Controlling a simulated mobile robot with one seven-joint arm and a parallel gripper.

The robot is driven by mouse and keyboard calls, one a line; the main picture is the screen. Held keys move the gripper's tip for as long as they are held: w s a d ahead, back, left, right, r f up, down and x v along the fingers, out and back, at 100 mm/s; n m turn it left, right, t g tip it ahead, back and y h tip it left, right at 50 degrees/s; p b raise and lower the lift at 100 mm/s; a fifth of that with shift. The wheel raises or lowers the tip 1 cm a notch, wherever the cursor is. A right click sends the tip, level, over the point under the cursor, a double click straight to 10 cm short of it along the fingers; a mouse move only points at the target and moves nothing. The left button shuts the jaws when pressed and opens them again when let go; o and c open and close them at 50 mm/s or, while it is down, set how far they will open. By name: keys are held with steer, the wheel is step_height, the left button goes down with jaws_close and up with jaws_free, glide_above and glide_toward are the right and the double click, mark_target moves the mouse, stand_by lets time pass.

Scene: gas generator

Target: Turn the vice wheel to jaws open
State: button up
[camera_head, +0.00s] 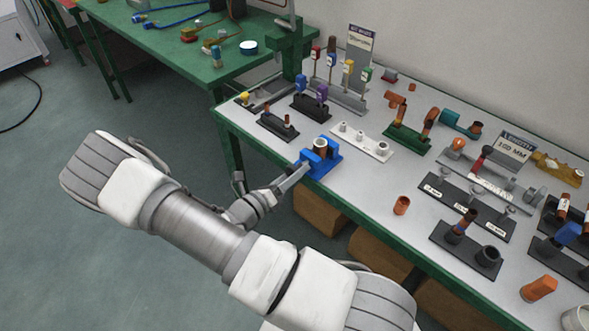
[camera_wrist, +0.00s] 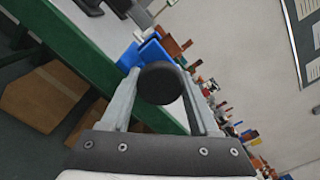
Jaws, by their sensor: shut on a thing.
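The blue vice (camera_head: 328,166) stands at the near edge of the white bench top in the head view, with a short brown and pale cylinder (camera_head: 320,146) upright at its jaws. Its blue body also shows in the wrist view (camera_wrist: 146,52), behind the wheel. The dark round vice wheel (camera_wrist: 160,84) sits between my fingers in the wrist view. My gripper (camera_head: 301,170) reaches the vice from the left and is shut on the wheel; its fingers also show in the wrist view (camera_wrist: 160,78). The wheel is hidden in the head view, and the jaw gap is too small to judge.
A white rack (camera_head: 362,141) stands right of the vice, and a black stand (camera_head: 277,126) behind it to the left. An orange cup (camera_head: 401,205) is nearer the front. Cardboard boxes (camera_head: 320,213) sit below the green bench edge.

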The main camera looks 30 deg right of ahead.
stand_by(0.4)
steer(key=o, duration=1.4)
steer(key=shift+c, duration=0.2)
steer(key=v, duration=1.7)
steer(key=shift+a, duration=0.2)
steer(key=shift+s+r, duration=0.1)
steer(key=shift+r, duration=0.05)
